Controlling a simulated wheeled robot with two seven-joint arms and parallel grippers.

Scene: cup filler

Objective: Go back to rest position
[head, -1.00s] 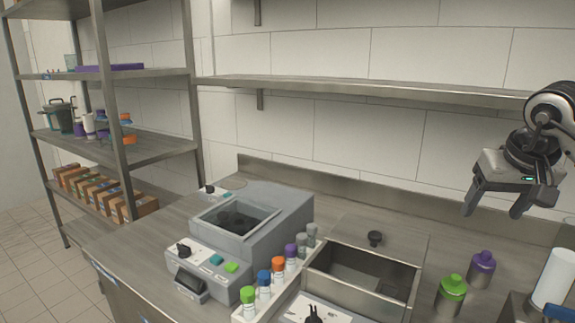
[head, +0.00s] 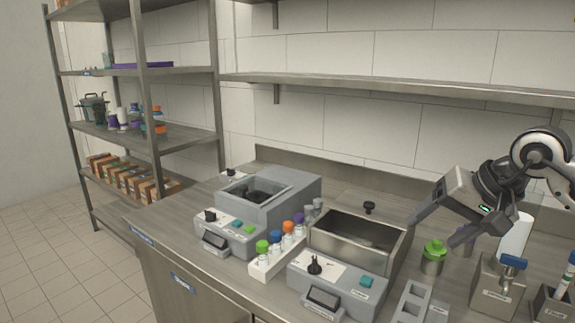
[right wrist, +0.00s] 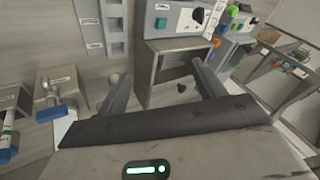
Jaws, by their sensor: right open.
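My right gripper (head: 436,232) is open and empty in the head view, raised over the right part of the steel counter (head: 150,222). Its arm comes in from the right edge. My left gripper is not in view.
Two grey machines (head: 265,203) (head: 340,290) stand on the counter, the nearer beside an open steel basin (head: 350,250). A white rack (head: 272,266) holds several colour-capped bottles. Grey holders (head: 497,290) stand at right. A wall shelf (head: 400,86) runs above; a shelving unit (head: 150,150) stands left.

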